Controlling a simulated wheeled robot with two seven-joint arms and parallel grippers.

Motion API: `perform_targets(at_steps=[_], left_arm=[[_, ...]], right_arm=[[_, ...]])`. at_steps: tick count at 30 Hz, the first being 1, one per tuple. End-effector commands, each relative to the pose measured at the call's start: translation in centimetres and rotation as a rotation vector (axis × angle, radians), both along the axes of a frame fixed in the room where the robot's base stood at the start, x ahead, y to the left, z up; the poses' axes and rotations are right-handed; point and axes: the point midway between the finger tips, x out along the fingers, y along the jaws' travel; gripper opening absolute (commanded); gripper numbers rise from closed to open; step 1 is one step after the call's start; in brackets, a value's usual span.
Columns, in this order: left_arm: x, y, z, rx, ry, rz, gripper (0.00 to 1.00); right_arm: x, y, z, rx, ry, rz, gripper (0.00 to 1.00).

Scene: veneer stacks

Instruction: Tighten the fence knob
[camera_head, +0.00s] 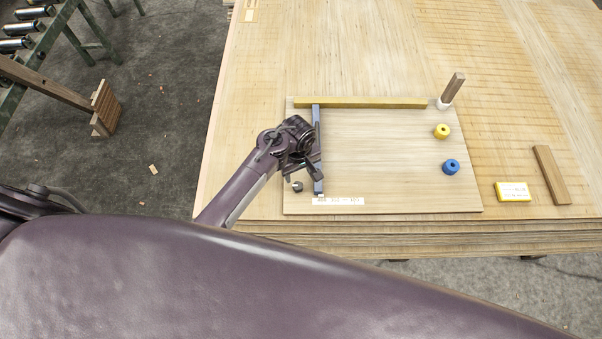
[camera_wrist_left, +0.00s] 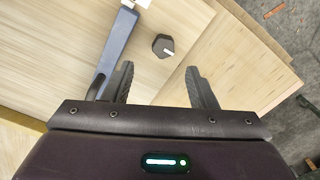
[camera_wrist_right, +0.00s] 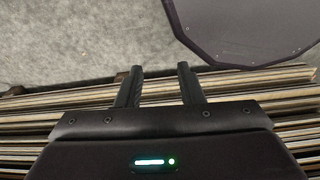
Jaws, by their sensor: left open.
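The fence knob, a small dark faceted knob with a pale mark, lies beside the blue-grey fence bar in the head view (camera_head: 297,186) and ahead of my left fingers in the left wrist view (camera_wrist_left: 163,46). The fence (camera_head: 317,134) runs front to back along the left of a wooden board (camera_head: 385,165). My left gripper (camera_wrist_left: 159,78) is open and empty, its fingers pointing toward the knob without touching it. It partly covers the fence in the head view. My right gripper (camera_wrist_right: 158,75) is open and empty near the edges of the veneer stack.
A yellowish strip (camera_head: 370,102) lies along the board's back. A yellow knob (camera_head: 441,131), a blue knob (camera_head: 451,167) and an upright wooden peg (camera_head: 453,88) are at its right. A yellow box (camera_head: 512,191) and a brown block (camera_head: 551,175) lie farther right.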

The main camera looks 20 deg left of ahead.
Motion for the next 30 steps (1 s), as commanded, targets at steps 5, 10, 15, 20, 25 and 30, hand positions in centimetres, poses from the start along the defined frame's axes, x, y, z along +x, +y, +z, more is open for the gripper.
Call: perform_targets(at_steps=[5,10,15,20,25,30], left_arm=[[-0.1,0.1,-2.8,0.004,0.003,-0.002,0.52],[-0.1,0.1,-5.4,0.002,0.002,0.0,0.52],[0.0,0.1,-6.9,0.001,0.0,-0.001,0.52],[-0.1,0.1,-7.3,0.001,0.0,0.0,0.52],[-0.1,0.1,-7.2,0.001,0.0,0.0,0.52],[-0.1,0.1,-7.2,0.001,0.0,0.0,0.31]], right_arm=[[-0.9,0.0,-0.2,0.0,0.011,0.0,0.34],[-3.2,-0.1,-0.7,-0.003,0.044,0.001,0.34],[-3.2,-0.1,-0.8,-0.003,0.044,0.002,0.34],[-1.7,0.0,-0.7,0.0,0.025,0.002,0.34],[-1.2,0.1,-0.7,0.0,0.016,0.002,0.34],[-1.3,0.1,-0.7,0.001,0.018,0.003,0.34]])
